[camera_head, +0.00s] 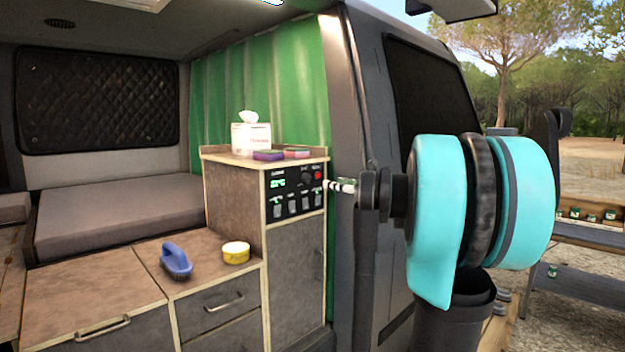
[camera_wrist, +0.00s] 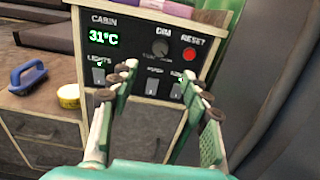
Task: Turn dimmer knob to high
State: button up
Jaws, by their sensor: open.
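The dimmer knob (camera_wrist: 160,47) is a small dark round knob under the label DIM on the black control panel (camera_wrist: 126,62). Its pointer setting is too small to tell. In the head view the panel (camera_head: 290,190) is on the front of the wooden cabinet, and the knob (camera_head: 306,178) is a dark spot left of the red button. My gripper (camera_wrist: 158,80) is open and empty. Its fingers point at the panel, spread on either side below the knob. In the head view my gripper (camera_head: 341,186) is close to the panel's right edge, apart from the knob.
A red reset button (camera_wrist: 190,54) is right of the knob. Several switches sit below it, including the lights switch (camera_wrist: 99,76). A tissue box (camera_head: 251,137) stands on the cabinet top. A blue brush (camera_head: 175,260) and a yellow tin (camera_head: 236,252) lie on the lower counter.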

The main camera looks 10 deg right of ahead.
aim_at(309, 178)
jog(key=x, duration=1.1)
jog(key=shift+w+a, duration=0.15)
jog(key=shift+w, duration=0.1)
jog(key=shift+c, duration=0.6)
jog(key=c, duration=1)
